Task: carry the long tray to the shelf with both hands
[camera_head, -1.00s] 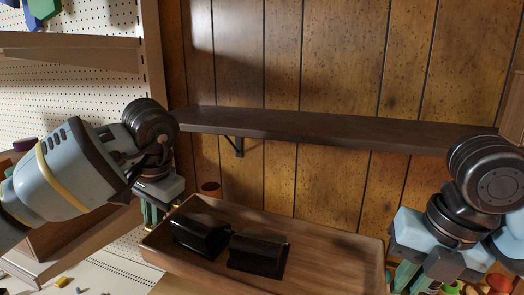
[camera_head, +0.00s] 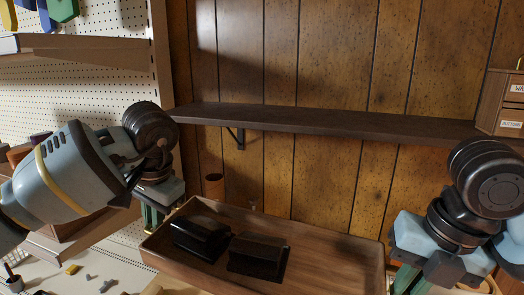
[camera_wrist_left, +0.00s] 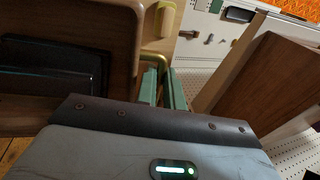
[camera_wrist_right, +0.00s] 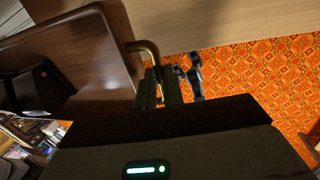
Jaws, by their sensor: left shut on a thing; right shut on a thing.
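The long wooden tray (camera_head: 325,258) is in the lower middle of the head view, with two black blocks (camera_head: 200,238) (camera_head: 257,256) in it. My left gripper (camera_head: 152,214) is at the tray's left end, shut on its brass handle, which shows in the left wrist view (camera_wrist_left: 164,50). My right gripper (camera_head: 408,278) is at the right end, shut on the other handle, seen in the right wrist view (camera_wrist_right: 147,48). The dark wall shelf (camera_head: 320,122) is above and beyond the tray. Its middle looks bare.
A small drawer cabinet (camera_head: 497,105) with labels stands at the shelf's right end. A brown cup (camera_head: 214,186) is below the shelf, behind the tray. Pegboard with wooden shelves (camera_head: 85,45) is at the left. Small parts (camera_head: 73,269) lie on a pale surface at lower left.

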